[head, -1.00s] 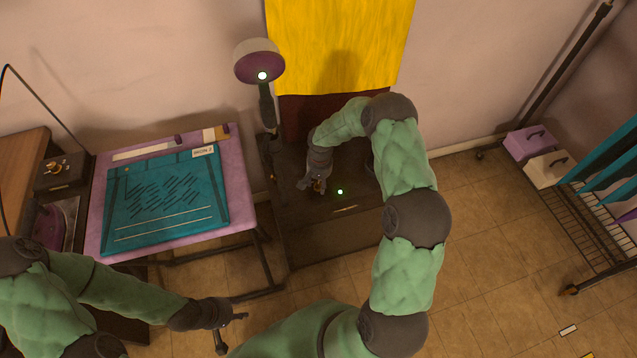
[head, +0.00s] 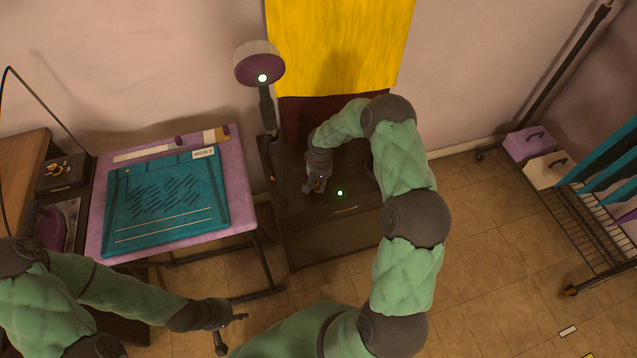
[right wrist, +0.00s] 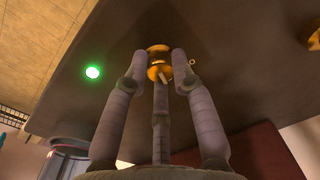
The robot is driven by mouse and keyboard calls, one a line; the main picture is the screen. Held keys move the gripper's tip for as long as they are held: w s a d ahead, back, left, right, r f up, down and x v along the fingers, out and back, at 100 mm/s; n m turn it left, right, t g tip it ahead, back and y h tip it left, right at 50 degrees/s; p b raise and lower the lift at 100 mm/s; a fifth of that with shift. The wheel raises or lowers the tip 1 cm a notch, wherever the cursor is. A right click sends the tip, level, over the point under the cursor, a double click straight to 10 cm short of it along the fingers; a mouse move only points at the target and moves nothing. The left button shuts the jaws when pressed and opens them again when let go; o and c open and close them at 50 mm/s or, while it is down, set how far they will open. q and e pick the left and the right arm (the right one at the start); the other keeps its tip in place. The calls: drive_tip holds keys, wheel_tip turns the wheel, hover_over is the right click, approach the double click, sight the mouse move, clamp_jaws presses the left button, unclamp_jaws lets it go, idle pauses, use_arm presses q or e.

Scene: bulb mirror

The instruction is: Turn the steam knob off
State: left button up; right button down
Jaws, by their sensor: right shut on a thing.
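A brass-coloured knob (right wrist: 158,66) with a pale pointer mark sits on the dark top of a cabinet (head: 325,240). I see no label showing that it is the steam knob. My right gripper (right wrist: 162,62) is shut on this knob, with fingers on both sides of it. In the head view, my right gripper (head: 312,188) is over the cabinet top and hides most of the knob. A green light (right wrist: 92,72) glows beside it; it also shows in the head view (head: 340,193). My left gripper (head: 231,331) is open and empty, low in front of the pink table.
Another brass knob (right wrist: 315,40) shows at the right wrist view's edge. The pink table (head: 245,195) holds a teal board (head: 165,205). A dark box with a knob (head: 60,172) stands far left.

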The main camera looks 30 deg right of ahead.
sight(319, 185)
drive_tip(key=n+p, duration=0.1)
drive_tip(key=n, duration=0.3)
drive_tip(key=shift+n, duration=0.3)
drive_tip(key=n, duration=0.5)
drive_tip(key=shift+p, duration=0.35)
drive_tip(key=shift+f, duration=0.1)
drive_tip(key=c, duration=1)
unclamp_jaws()
drive_tip(key=shift+c, duration=0.2)
wheel_tip(319, 185, up, 12)
drive_tip(key=shift+d, duration=0.15)
